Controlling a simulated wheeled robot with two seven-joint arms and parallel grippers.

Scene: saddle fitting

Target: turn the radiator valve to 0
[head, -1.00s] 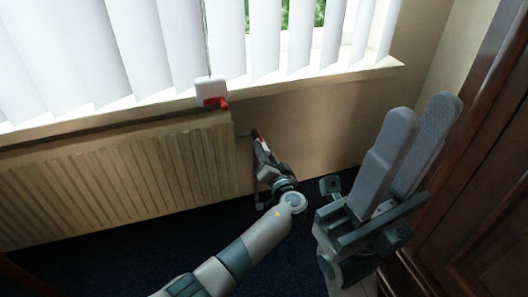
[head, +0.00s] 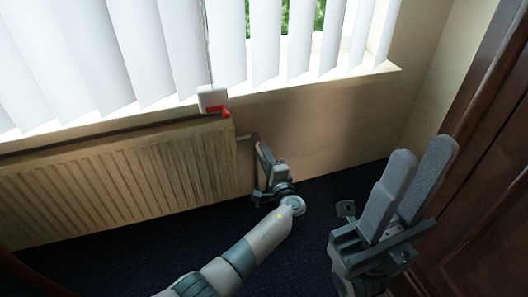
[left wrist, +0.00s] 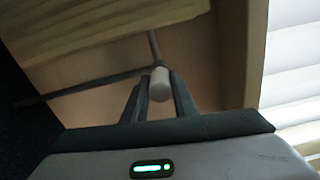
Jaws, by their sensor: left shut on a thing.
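The radiator valve's pale cylindrical knob (left wrist: 159,84) shows in the left wrist view, at the end of a thin pipe. My left gripper (left wrist: 157,100) is shut on it, one dark finger on each side. In the head view my left gripper (head: 262,168) is at the radiator's right end, by the wall, and hides most of the valve. No scale or number on the knob can be read. My right gripper (head: 420,150) is at the right of the head view, open and empty, its grey fingers pointing up.
The ribbed radiator (head: 120,185) fills the left below the window sill (head: 330,82). A white box with a red part (head: 212,99) is at the sill's edge above it. White blinds hang above. Dark wooden furniture (head: 480,210) stands at the right. Dark carpet lies below.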

